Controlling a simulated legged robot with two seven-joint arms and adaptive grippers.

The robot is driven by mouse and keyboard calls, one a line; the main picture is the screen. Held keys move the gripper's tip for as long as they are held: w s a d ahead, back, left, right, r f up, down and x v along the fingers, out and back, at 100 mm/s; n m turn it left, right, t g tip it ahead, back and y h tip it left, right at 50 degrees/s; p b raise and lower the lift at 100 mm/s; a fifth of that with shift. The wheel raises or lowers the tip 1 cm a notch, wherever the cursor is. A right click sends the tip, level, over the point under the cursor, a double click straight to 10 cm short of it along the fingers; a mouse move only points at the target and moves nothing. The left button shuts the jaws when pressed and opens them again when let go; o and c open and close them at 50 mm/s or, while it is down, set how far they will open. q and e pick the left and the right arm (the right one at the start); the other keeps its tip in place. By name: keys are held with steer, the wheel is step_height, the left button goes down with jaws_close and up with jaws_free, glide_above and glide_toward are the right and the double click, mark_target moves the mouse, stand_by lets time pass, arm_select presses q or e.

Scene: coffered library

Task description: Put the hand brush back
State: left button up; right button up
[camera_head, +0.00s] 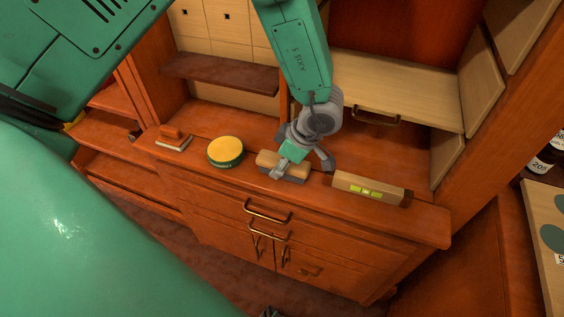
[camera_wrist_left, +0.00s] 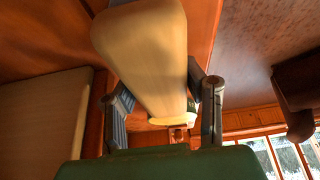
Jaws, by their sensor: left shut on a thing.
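The hand brush (camera_head: 268,159) has a pale wooden body with a darker grey underside. It is at the front of the wooden cabinet top (camera_head: 205,118), between a round tin and a spirit level. I cannot tell whether it touches the top or hangs just above it. My left gripper (camera_head: 300,165) comes down from above and is shut on the brush. In the left wrist view, the brush's rounded wooden body (camera_wrist_left: 145,50) lies between the two dark fingers (camera_wrist_left: 165,108) and hides much behind it.
A tin with a yellow lid (camera_head: 226,150) stands left of the brush. A small wood-backed block (camera_head: 173,138) lies further left. A spirit level (camera_head: 368,189) lies to the right along the front edge. A raised shelf or drawer with a brass handle (camera_head: 376,117) is behind.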

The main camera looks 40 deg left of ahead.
arm_select(q)
steer(key=o, duration=0.9)
steer(key=shift+a+f, duration=0.2)
steer(key=shift+a, duration=0.05)
steer(key=shift+c, duration=0.2)
steer(key=shift+o, duration=0.8)
steer(key=shift+a, duration=0.3)
steer(key=shift+a+f, duration=0.15)
steer(key=shift+a, duration=0.25)
steer(key=v, duration=0.3)
steer(key=d+p+v, duration=0.1)
steer(key=v, duration=0.3)
steer(key=shift+f, duration=0.1)
steer(key=v, duration=0.4)
steer(key=shift+a+p, duration=0.35)
steer(key=shift+a, duration=0.05)
steer(key=shift+d+r, duration=0.1)
steer(key=shift+r, duration=0.65)
steer(key=shift+d+r, duration=0.15)
steer(key=shift+d, duration=0.45)
arm_select(e)
steer(key=shift+a+r, duration=0.2)
steer(key=shift+r, duration=0.3)
steer(key=shift+a+r, duration=0.15)
steer(key=shift+r, duration=0.35)
arm_select(q)
steer(key=shift+a, duration=0.15)
